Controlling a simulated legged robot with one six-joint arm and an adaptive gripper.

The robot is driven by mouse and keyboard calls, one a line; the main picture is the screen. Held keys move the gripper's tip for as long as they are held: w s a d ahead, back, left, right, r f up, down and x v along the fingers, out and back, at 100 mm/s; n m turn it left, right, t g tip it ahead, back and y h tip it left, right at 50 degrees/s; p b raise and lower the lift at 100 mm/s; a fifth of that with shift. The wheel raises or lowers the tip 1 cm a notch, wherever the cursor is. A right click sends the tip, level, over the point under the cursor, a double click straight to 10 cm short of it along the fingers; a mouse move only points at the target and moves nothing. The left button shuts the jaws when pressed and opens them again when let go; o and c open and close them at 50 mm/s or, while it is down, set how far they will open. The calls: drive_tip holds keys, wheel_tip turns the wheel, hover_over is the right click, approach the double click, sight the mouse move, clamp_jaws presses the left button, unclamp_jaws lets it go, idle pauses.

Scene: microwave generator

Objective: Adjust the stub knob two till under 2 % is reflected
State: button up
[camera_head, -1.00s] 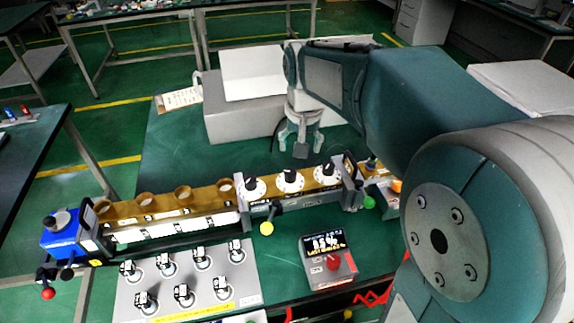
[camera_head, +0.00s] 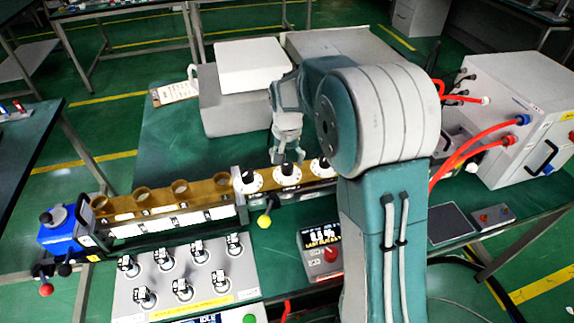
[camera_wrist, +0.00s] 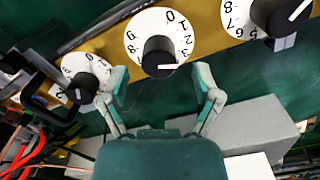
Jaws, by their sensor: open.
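Three black stub knobs on white numbered dials stand on a brass waveguide. The middle knob (camera_head: 287,170) also shows in the wrist view (camera_wrist: 160,58); I take it as stub knob two. A white line marks its top. My gripper (camera_head: 288,156) is open and empty behind the middle knob in the head view. In the wrist view my gripper (camera_wrist: 162,84) has its fingers apart, below the middle dial, with the knob between and beyond their tips. The meter (camera_head: 320,240) has a lit display, partly hidden by my arm; I cannot read its figure.
Neighbouring knobs stand close on both sides: one left (camera_head: 248,179) and one right (camera_head: 323,166), partly covered by my arm. A yellow-knobbed lever (camera_head: 264,220) sticks out in front. Grey boxes (camera_head: 240,105) stand behind. A white cabinet (camera_head: 520,115) with red hoses is at right.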

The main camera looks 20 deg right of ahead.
drive_tip(key=shift+f, duration=1.25)
clamp_jaws()
drive_tip(key=shift+n, duration=1.9)
unclamp_jaws()
